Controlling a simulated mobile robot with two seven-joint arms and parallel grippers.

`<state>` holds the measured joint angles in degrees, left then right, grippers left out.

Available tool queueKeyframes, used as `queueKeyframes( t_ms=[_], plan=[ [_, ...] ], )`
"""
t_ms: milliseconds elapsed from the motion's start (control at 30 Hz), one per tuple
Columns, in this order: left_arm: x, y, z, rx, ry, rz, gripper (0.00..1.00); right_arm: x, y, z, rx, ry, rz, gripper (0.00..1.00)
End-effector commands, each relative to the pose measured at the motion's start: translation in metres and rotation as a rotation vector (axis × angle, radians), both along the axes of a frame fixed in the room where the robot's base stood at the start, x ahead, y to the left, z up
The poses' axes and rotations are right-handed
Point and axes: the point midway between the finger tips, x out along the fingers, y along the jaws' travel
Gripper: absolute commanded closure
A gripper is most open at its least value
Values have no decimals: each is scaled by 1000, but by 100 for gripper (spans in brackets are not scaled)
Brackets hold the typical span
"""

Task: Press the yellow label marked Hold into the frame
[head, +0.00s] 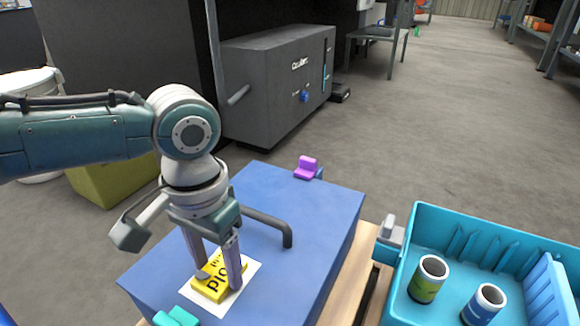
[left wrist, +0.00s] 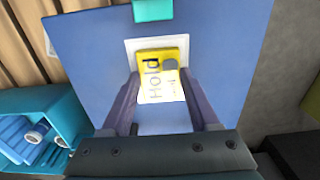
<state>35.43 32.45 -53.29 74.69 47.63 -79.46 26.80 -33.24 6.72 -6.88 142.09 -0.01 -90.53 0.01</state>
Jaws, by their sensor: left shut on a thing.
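The yellow label (head: 222,284) with black lettering is between the fingers of my left gripper (head: 221,280). In the left wrist view the label (left wrist: 150,84) reads "Hold", with a grey round spot near one corner. My left gripper (left wrist: 160,98) is shut on it, one finger at each side. The white frame (head: 248,268) lies flat on the blue panel and shows around part of the label; it also shows in the left wrist view (left wrist: 132,46). The label is over the frame, but I cannot tell whether it touches or sits inside. My right gripper is not in view.
A turquoise crate (head: 480,222) with two cans stands at the right.

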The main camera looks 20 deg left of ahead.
Motion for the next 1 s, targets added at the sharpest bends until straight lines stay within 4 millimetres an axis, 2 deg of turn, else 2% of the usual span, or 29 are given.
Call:
queueKeyframes(
  t_ms=[233,267,533,700,767,1000],
  plan=[
    [0,0,-1,0,-1,0,92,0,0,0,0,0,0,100],
    [0,0,-1,0,-1,0,35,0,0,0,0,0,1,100],
    [0,0,-1,0,-1,0,5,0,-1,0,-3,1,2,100],
    [0,0,-1,0,-1,0,4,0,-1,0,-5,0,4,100],
    [0,0,-1,0,-1,0,0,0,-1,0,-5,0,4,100],
    [0,0,0,0,-1,0,0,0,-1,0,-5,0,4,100]
  ],
)
